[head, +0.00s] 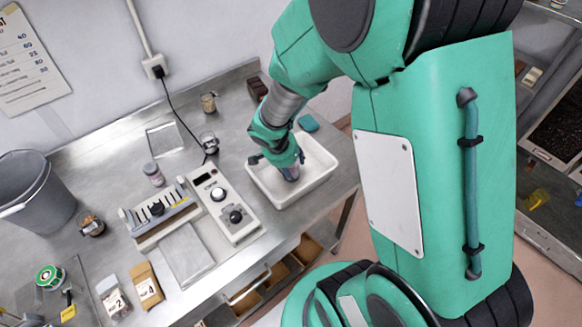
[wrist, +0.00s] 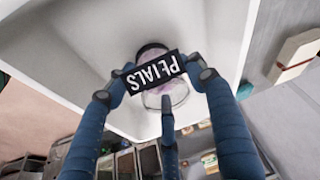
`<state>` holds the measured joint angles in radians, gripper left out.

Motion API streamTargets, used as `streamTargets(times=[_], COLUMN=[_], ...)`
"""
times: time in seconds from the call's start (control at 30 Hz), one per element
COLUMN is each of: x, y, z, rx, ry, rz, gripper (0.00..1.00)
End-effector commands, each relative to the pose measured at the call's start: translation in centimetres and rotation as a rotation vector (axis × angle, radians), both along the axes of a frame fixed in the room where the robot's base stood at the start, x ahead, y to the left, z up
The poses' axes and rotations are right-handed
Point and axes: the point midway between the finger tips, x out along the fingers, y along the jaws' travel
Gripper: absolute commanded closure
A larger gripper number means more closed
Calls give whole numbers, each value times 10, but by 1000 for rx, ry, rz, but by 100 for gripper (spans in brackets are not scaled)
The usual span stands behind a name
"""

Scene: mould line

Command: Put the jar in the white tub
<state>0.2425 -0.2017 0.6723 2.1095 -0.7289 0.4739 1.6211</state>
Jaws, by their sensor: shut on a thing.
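The jar (wrist: 180,95) is clear, with pinkish contents and a black label reading PETALS, upside down in the wrist view. My gripper (wrist: 163,88) is shut on it, with its blue fingers around the jar's sides. In the head view the jar (head: 291,174) shows low under my gripper (head: 287,163), inside the outline of the white tub (head: 312,187). The tub is a shallow rectangular tray on the steel bench, and its visible floor is empty. I cannot tell whether the jar touches the tub floor.
A jar with a pale lid (head: 153,172), other small jars and a grey bucket (head: 32,190) stand further left. The bench edge is close on the right.

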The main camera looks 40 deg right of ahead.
Motion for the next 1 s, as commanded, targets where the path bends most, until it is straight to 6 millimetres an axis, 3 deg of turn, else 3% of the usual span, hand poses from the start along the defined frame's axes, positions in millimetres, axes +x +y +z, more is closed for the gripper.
streamTargets(times=[0.43, 0.47, 0.57, 1.0], x=[0, 0, 0, 0], y=[0, 0, 0, 0], z=[-3, -3, -2, -1], rx=[-1, 0, 0, 0], ry=[-1, 0, 0, 0], rz=[-1, -1, -1, 0], gripper=[76, 45, 27, 27])
